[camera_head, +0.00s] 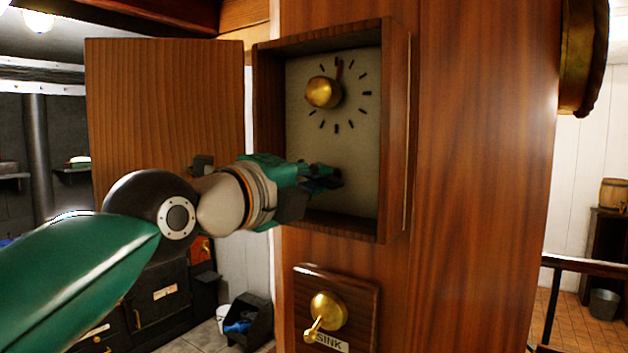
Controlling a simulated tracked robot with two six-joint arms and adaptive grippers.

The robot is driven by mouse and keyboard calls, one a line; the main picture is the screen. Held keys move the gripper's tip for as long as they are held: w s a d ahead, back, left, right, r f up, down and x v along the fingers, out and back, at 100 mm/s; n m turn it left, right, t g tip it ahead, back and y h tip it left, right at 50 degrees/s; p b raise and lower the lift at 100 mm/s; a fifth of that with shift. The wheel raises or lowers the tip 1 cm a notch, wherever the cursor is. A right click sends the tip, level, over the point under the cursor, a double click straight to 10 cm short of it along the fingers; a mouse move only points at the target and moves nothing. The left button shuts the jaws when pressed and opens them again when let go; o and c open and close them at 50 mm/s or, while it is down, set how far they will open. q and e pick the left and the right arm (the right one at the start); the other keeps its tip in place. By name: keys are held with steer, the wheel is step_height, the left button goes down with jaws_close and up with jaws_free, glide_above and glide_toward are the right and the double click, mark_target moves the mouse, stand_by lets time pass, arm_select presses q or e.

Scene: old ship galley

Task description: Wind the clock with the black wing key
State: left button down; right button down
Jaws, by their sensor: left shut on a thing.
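The clock is a wooden box (397,130) on a wooden post, with its door (165,105) swung open to the left. Its pale face (355,150) has a ring of black ticks, a dark hand pointing up and a brass knob (323,92) in front of the dial. My left gripper (328,180) reaches into the box from the left, before the lower face below the dial. It is shut on the black wing key, which I can hardly tell from the dark fingers. Whether the key touches the face or turns is hidden. My right gripper is out of view.
Below the clock, a wooden plate with a brass lever (326,312) and a "SINK" label is fixed to the post (485,180). The box's side walls stand close around the gripper. A dark stove (165,295) is behind at the left, a railing (585,264) at the right.

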arm_select(q)
steer(key=m, duration=0.5)
steer(key=shift+w+d+f+m, duration=0.1)
steer(key=shift+f+m, duration=0.25)
steer(key=shift+m, duration=0.05)
steer(key=m, duration=0.6)
steer(key=c, duration=1.4)
jaws_free()
steer(key=shift+o, duration=0.8)
steer(key=shift+r, duration=0.1)
steer(key=shift+r, duration=0.1)
